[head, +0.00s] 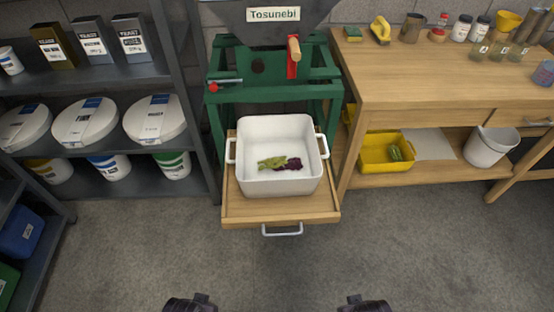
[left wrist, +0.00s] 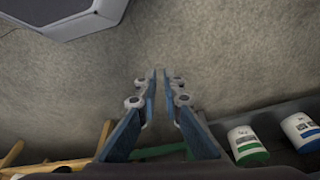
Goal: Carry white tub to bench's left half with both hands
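The white tub (head: 275,176) is square and stands upright on a wooden pull-out board (head: 281,212) at the foot of a green-framed press (head: 275,92). It has a white handle on its left and right sides. Green and purple grapes lie on its bottom. The wooden bench (head: 450,85) stands to the right. My left gripper (left wrist: 161,78) is empty, with a narrow gap between its fingers, over bare floor. In the head view only dark parts of my left (head: 190,303) and right (head: 365,303) hands show at the bottom edge, apart from the tub; the right fingers are not clear.
The bench's left half is clear in front; a sponge (head: 352,33), a yellow-handled brush (head: 381,30) and a mug (head: 412,27) stand along its back. Jars and glasses stand farther right. A shelf rack with lidded buckets (head: 86,121) is on the left. The floor (head: 400,250) is free.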

